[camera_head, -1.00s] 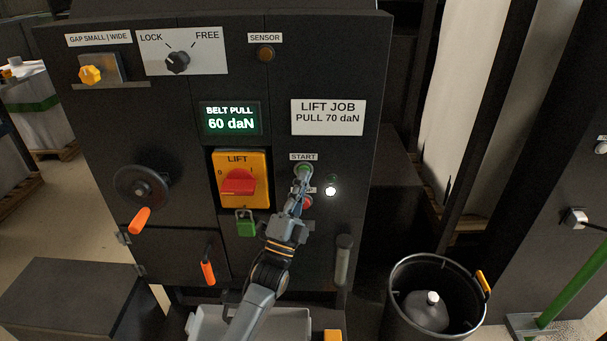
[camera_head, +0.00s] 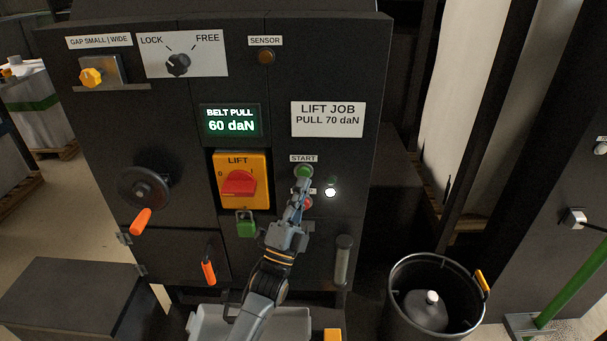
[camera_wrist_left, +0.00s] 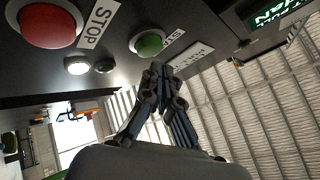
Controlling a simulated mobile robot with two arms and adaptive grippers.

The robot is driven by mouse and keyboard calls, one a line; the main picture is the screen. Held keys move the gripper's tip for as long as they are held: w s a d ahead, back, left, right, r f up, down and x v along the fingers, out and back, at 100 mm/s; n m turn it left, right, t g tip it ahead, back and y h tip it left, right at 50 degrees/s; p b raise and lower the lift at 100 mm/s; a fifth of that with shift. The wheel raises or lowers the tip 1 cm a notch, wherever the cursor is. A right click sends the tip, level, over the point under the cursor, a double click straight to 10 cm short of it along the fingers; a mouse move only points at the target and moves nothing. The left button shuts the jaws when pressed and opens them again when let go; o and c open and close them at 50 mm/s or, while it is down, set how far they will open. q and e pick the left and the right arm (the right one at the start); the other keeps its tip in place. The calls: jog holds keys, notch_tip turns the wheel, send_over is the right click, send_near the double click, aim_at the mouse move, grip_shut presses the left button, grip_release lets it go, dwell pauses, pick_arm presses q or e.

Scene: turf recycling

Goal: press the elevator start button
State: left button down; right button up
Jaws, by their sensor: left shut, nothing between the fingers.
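The green start button (camera_head: 303,171) sits under the START label on the dark panel; it also shows in the left wrist view (camera_wrist_left: 149,43). My left gripper (camera_head: 301,184) is shut and empty, with its fingertips just below the green button in the head view. In the left wrist view the fingertips (camera_wrist_left: 160,68) are close to the green button, and I cannot tell whether they touch. The red stop button (camera_head: 306,202) is partly hidden behind the gripper; it shows large in the left wrist view (camera_wrist_left: 48,24). My right gripper is not in view.
A white lamp (camera_head: 330,192) is lit right of the buttons. The red LIFT switch (camera_head: 239,184) on its yellow plate and a green padlock (camera_head: 246,224) are to the left. The display (camera_head: 231,120) reads BELT PULL 60 daN. A black bin (camera_head: 396,318) stands lower right.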

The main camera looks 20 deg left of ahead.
pick_arm(q)
jog(key=s+p, duration=0.1)
jog(key=s, duration=0.1)
jog(key=s+d+p, duration=0.1)
jog(key=s, duration=0.1)
jog(key=shift+s+d, duration=0.15)
jog(key=shift+s, duration=0.25)
dwell(0.4)
